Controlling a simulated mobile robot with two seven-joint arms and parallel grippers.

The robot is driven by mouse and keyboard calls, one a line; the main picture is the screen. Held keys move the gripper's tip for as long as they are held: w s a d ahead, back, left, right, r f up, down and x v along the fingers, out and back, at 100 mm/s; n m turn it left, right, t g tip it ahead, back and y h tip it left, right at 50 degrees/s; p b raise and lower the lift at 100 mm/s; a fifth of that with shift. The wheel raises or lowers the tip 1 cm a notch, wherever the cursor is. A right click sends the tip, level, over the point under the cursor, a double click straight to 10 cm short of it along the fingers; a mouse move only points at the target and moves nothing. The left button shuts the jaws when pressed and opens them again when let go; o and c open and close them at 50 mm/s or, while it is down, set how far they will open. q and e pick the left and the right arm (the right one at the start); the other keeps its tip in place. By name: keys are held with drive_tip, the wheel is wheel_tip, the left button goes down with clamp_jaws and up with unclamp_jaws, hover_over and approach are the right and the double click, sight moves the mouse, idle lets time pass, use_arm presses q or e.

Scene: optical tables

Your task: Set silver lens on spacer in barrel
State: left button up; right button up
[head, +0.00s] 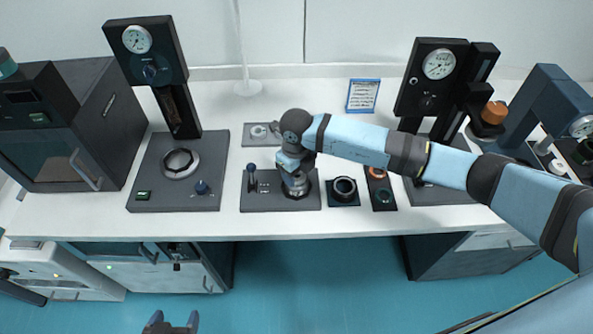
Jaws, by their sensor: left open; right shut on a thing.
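My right gripper (292,166) reaches in from the right and points down over a dark fixture plate (263,203). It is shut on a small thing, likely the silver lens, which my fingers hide. Directly below it is a round metallic part (296,190) on the plate, perhaps the barrel; its inside and any spacer are hidden. I cannot tell whether the held thing touches it. A dark ring with a pale rim (344,187) sits on a small square base just right of the plate. My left gripper (171,325) is open and empty at the bottom edge, in front of the table.
A tray with orange and dark rings (381,190) lies to the right. A gauge press (165,165) stands left, another (432,85) right. The white table front is clear.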

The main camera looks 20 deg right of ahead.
drive_tip(key=shift+f, duration=0.1)
idle(0.6)
drive_tip(key=o, duration=1)
